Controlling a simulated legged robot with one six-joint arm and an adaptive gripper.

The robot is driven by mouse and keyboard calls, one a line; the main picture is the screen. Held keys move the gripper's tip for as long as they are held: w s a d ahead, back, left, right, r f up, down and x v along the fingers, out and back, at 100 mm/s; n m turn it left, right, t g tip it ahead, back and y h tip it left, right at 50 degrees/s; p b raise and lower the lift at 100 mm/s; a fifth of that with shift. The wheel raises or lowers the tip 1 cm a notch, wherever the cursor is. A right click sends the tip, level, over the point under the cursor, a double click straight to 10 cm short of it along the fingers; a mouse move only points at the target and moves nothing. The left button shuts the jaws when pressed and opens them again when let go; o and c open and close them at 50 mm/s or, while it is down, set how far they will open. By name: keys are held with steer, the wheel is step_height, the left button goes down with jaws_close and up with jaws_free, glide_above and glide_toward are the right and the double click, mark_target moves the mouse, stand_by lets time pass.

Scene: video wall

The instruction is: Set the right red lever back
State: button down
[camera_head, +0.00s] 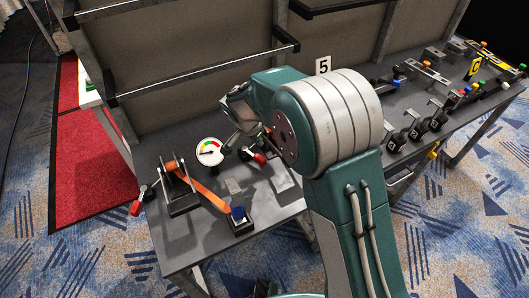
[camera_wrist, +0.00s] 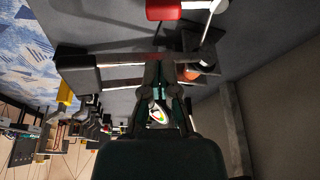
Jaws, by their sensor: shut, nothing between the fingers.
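The right red lever (camera_head: 259,158) has a red grip on a short rod from a dark base, low over the table beside my arm. The left red lever (camera_head: 136,208) has its red grip hanging out past the table's left edge. My gripper (camera_head: 232,143) is above the table, between the round gauge (camera_head: 209,151) and the right lever, with its fingers shut and empty. In the wrist view my gripper (camera_wrist: 165,65) has its fingers together, and a red grip (camera_wrist: 163,9) on a silver rod shows beyond the fingertips. Any touch between gripper and lever cannot be told.
An orange strap (camera_head: 207,194) runs between two dark brackets at the table's front left. A grey board with rails (camera_head: 190,73) stands behind. Several black levers (camera_head: 416,130) and coloured knobs are farther right. Patterned carpet lies around the table.

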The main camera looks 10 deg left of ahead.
mark_target(259, 161)
steer(key=x, duration=1)
steer(key=shift+s+a+m, duration=0.2)
steer(key=shift+s+m, duration=0.1)
steer(key=shift+m, duration=0.2)
steer(key=shift+s+a+m+g+h, duration=0.25)
steer(key=shift+s+m, duration=0.2)
steer(key=shift+m, duration=0.25)
steer(key=shift+s+a+m+g+h, duration=0.15)
steer(key=shift+s+a+m+g, duration=0.15)
steer(key=shift+m, duration=0.25)
steer(key=shift+s+a+m+g+h, duration=0.1)
steer(key=shift+s+a+m, duration=0.1)
steer(key=shift+s+m, duration=0.3)
steer(key=shift+s+a, duration=0.45)
steer(key=shift+a, duration=0.2)
steer(key=shift+s, duration=0.1)
steer(key=shift+s+a, duration=0.2)
steer(key=shift+s, duration=0.45)
